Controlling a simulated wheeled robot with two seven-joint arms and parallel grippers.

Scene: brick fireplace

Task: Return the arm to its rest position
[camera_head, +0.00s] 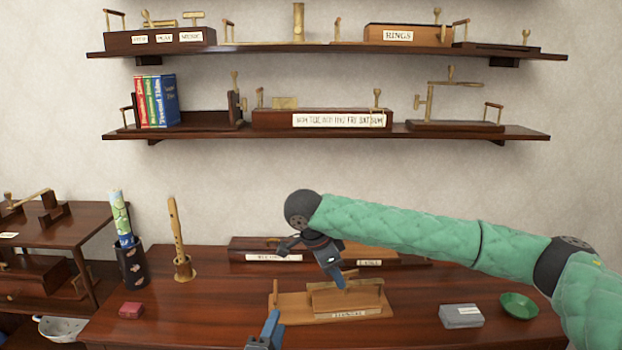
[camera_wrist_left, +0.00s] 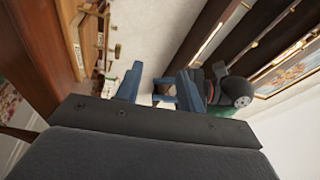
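My right arm (camera_head: 430,229), in a green quilted sleeve, reaches in from the right across the table in the head view. Its gripper (camera_head: 338,277) points down above a light wooden box (camera_head: 345,299). I cannot tell whether its fingers are apart or whether they touch the box. My left gripper (camera_head: 266,332) shows only as blue fingertips at the bottom edge, in front of the wooden box. In the left wrist view my left gripper (camera_wrist_left: 160,84) has its blue fingers spread with nothing held between them. My right arm's dark round joint (camera_wrist_left: 237,92) shows behind them.
Two wall shelves hang above. Open air lies left of my right arm.

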